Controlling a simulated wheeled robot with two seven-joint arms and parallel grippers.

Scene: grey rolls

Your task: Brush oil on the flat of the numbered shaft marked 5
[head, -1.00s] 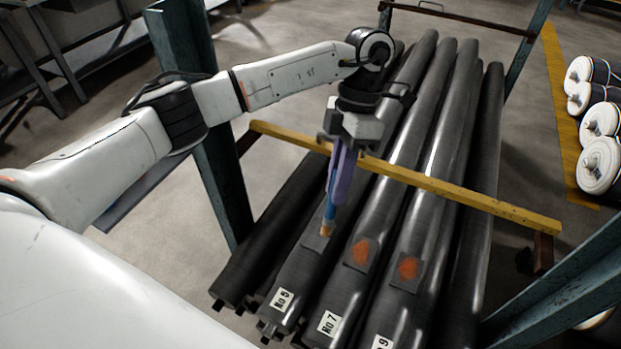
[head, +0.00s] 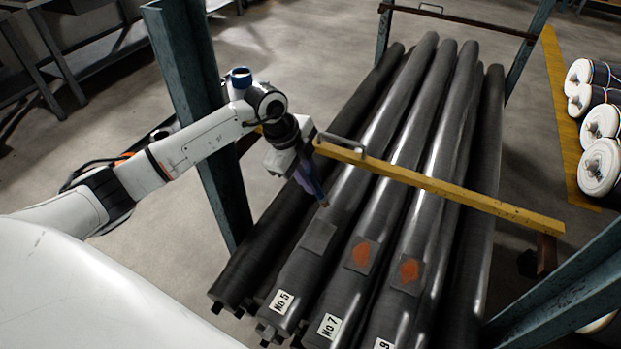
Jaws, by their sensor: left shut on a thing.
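The shaft marked No 5 (head: 296,279) lies among several dark shafts, its label (head: 282,301) near the front end. Its flat (head: 318,235) is a plain grey patch without orange. My left gripper (head: 304,172) is shut on a brush (head: 318,190) with a blue handle and a tan tip. The brush is tilted, its tip (head: 324,204) above and beyond the flat, apart from it. The shafts marked No 7 (head: 341,290) and 9 (head: 393,300) have orange patches on their flats (head: 361,254) (head: 409,272). My right gripper is not in view.
A yellow bar (head: 440,187) crosses above the shafts, close to the left gripper. Teal posts (head: 200,120) stand at the rack's sides. White-ended rolls (head: 600,166) lie at the far right. The floor left of the rack is open.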

